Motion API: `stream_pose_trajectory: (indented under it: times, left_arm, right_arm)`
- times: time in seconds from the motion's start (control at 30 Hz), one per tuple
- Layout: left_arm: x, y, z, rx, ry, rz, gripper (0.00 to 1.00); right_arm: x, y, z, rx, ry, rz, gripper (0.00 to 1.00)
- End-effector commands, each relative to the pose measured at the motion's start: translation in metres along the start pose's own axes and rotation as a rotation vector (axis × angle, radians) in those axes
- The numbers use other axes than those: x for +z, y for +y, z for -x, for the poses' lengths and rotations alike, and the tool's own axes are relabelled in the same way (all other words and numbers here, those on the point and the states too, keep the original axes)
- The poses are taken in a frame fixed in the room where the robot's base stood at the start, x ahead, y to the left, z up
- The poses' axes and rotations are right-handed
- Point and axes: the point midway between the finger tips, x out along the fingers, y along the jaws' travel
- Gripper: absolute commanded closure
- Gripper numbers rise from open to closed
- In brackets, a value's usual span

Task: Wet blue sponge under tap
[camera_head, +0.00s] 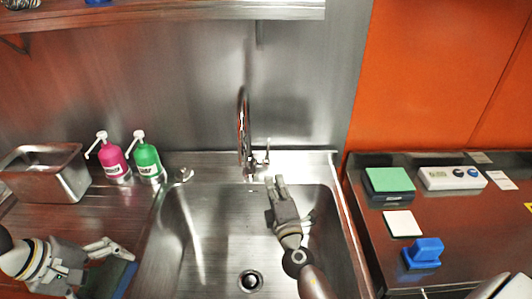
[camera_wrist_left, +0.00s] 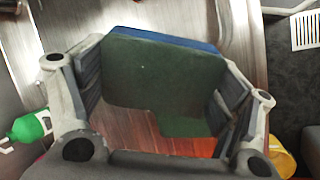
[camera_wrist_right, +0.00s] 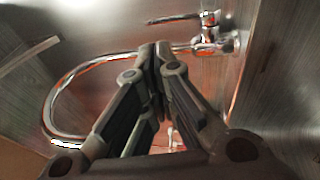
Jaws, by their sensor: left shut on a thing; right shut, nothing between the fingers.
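My left gripper (camera_head: 115,250) is low at the left of the head view, over the counter left of the sink. It is shut on the blue sponge (camera_wrist_left: 150,75), which shows a dark green face and a blue edge in the left wrist view. In the head view, the sponge (camera_head: 122,281) is partly cut off by the bottom edge. The curved metal tap (camera_head: 243,125) stands behind the basin, with its lever (camera_head: 265,155) to the right. My right gripper (camera_head: 275,181) is shut and empty, over the basin just below the lever in the picture. The tap also shows in the right wrist view (camera_wrist_right: 60,100).
The steel sink (camera_head: 200,225) has a drain (camera_head: 250,281). Pink (camera_head: 113,160) and green (camera_head: 148,160) pump bottles and a metal container (camera_head: 48,170) stand left.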

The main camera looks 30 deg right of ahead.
Motion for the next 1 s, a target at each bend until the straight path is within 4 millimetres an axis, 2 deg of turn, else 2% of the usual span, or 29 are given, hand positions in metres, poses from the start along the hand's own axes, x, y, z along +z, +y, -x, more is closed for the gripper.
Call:
stream_pose_trajectory:
  times: [0.03, 0.3, 0.6, 0.8, 1.0]
  left_arm:
    - [0.001, 0.003, 0.005, 0.000, 0.000, 0.000, 0.35]
    - [0.003, 0.007, 0.014, 0.000, 0.000, 0.000, 0.35]
    - [0.004, 0.010, 0.019, 0.000, 0.000, 0.000, 0.35]
    - [0.005, 0.011, 0.021, 0.000, 0.000, 0.000, 0.35]
    - [0.005, 0.011, 0.021, 0.000, 0.000, 0.000, 0.35]
  right_arm:
    - [0.001, 0.004, -0.010, 0.002, -0.001, 0.002, 1.00]
    - [0.001, 0.004, -0.059, 0.003, -0.001, 0.003, 1.00]
    - [0.000, 0.002, -0.104, 0.001, 0.000, 0.004, 1.00]
    - [0.000, 0.001, -0.119, 0.000, 0.000, 0.002, 1.00]
    - [0.000, 0.001, -0.122, 0.000, 0.000, 0.002, 1.00]
